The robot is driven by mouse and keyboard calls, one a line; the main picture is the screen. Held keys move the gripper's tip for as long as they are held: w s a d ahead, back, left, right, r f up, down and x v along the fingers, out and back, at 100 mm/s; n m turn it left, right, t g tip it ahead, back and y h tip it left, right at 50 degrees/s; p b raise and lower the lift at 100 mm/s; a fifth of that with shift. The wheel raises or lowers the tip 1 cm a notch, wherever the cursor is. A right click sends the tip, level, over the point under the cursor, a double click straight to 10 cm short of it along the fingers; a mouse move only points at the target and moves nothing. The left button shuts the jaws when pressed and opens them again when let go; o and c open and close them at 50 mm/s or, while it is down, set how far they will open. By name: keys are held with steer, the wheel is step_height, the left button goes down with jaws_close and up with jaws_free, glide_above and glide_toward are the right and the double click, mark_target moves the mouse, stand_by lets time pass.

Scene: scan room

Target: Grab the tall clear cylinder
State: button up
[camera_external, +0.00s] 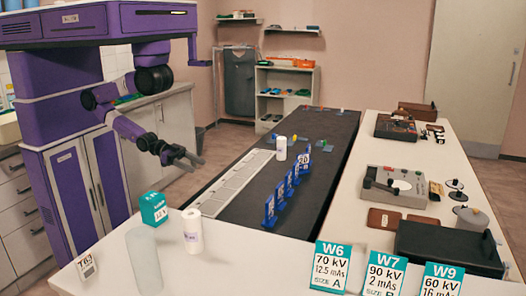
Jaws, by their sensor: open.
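The tall clear cylinder (144,259) stands upright at the front left of the white table. It looks pale, frosted and see-through. My gripper (197,160) is open and empty. It hangs above and behind the cylinder, to its right in the picture, well apart from it. The view does not show the gripper's height over the table exactly.
A white bottle (193,231) stands just right of the cylinder, with a teal box (153,208) behind. A small T63 card (87,266) is to its left. Blue stands (270,211) line the dark mat (245,195). Teal cards, including W6 (332,267), stand front right.

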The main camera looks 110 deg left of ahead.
stand_by(0.3)
steer(key=o, duration=0.3)
steer(key=shift+o, duration=0.2)
